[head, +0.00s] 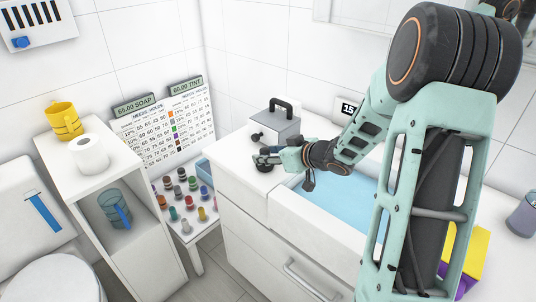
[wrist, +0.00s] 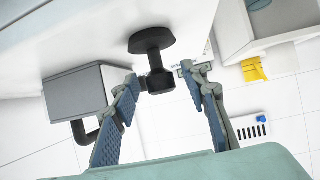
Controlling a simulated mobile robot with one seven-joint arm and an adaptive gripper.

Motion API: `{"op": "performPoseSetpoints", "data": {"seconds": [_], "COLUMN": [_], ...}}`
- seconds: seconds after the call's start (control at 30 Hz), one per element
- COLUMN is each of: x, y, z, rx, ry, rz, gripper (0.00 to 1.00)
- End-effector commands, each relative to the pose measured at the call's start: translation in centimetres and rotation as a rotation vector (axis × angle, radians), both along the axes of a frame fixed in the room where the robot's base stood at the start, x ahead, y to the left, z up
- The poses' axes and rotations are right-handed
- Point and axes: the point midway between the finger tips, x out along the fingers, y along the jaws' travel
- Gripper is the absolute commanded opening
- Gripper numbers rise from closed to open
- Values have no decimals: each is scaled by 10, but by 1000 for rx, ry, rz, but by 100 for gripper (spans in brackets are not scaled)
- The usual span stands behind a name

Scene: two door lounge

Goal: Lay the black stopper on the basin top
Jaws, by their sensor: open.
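The black stopper (wrist: 152,42) stands on the white basin top (wrist: 190,20), its wide round foot against the surface and its stem and knob pointing away from it. In the head view the stopper (head: 263,166) is a small dark shape at the counter's left end, partly covered by my gripper (head: 276,157). In the wrist view my gripper (wrist: 168,85) is open, with one blue-padded finger on each side of the stopper's knob. The left finger looks close to the knob; I cannot tell whether they touch. The basin top (head: 236,150) surrounds a blue basin (head: 345,203).
A grey box (head: 279,130) with a black handle stands behind the stopper, close to my gripper. A low table (head: 197,228) with several small bottles is left of the counter. A white shelf unit (head: 110,180) holds a yellow mug (head: 65,121), a paper roll and a blue mug.

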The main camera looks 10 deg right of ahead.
Motion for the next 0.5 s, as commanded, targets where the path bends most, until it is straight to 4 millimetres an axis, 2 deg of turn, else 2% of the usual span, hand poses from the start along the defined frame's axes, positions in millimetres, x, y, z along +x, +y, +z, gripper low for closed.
{"op": "performPoseSetpoints", "data": {"seconds": [0.17,0.5], "x": [-10,-65], "y": [-8,-40], "z": [12,47], "rx": [-2,-2], "ry": [-1,-1], "rz": [-4,-4], "gripper": [41,41]}}
